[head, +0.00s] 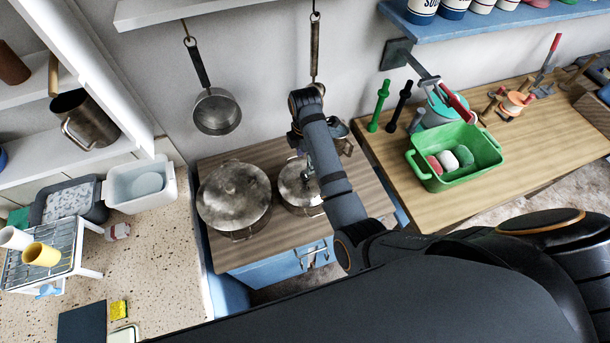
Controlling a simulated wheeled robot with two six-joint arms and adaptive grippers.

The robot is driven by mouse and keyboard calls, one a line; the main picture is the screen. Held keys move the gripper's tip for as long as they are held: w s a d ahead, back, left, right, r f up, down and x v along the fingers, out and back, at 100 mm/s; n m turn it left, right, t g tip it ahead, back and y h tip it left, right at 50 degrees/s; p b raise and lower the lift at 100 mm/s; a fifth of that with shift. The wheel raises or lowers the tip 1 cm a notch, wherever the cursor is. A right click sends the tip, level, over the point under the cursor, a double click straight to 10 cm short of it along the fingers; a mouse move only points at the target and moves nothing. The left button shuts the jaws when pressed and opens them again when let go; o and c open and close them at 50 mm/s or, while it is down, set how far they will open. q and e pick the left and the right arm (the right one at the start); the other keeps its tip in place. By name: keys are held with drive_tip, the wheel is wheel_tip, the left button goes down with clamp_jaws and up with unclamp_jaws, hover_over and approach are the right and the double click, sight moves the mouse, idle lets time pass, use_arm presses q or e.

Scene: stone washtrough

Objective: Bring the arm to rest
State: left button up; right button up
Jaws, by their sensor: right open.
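My right arm reaches across the middle of the head view. Its wrist bends down at the far end, and my right gripper (307,172) is mostly hidden behind the forearm. It is open, above or beside the smaller lidded pot (292,186) on the wooden worktop; I cannot tell whether it touches the pot. No held object is visible. My left gripper is not in view.
A large lidded pot (234,195) stands left of my forearm. A pan (217,111) hangs on the wall behind. On the right table (400,155) is a green basket (455,178). A white tub (140,185) and wire rack (60,250) stand left.

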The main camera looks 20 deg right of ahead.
drive_tip(key=s+d+r+m+t, duration=0.1)
drive_tip(key=s+d+m, duration=0.2)
drive_tip(key=s+m, duration=0.3)
drive_tip(key=s+d+m+t+h, duration=0.1)
drive_tip(key=s+d+m, duration=0.2)
drive_tip(key=s+m, duration=0.35)
drive_tip(key=s+d+r+m+t, duration=0.1)
drive_tip(key=s+d+m+t, duration=0.15)
drive_tip(key=s+m, duration=0.4)
drive_tip(key=s+d+f+g+b, duration=0.15)
drive_tip(key=f+b, duration=0.25)
drive_tip(key=f, duration=1.3)
drive_tip(key=s+d+f+g+b, duration=0.1)
drive_tip(key=s+d+f+b, duration=0.15)
drive_tip(key=f, duration=1.35)
drive_tip(key=s+f+b, duration=0.3)
drive_tip(key=s+f, duration=0.5)
drive_tip(key=f, duration=0.3)
drive_tip(key=s+f+b, duration=0.3)
drive_tip(key=s+f, duration=0.6)
drive_tip(key=f, duration=0.2)
drive_tip(key=shift+s+d+f+g+b, duration=0.25)
drive_tip(key=shift+s+f+g+b, duration=0.05)
drive_tip(key=shift+g, duration=0.1)
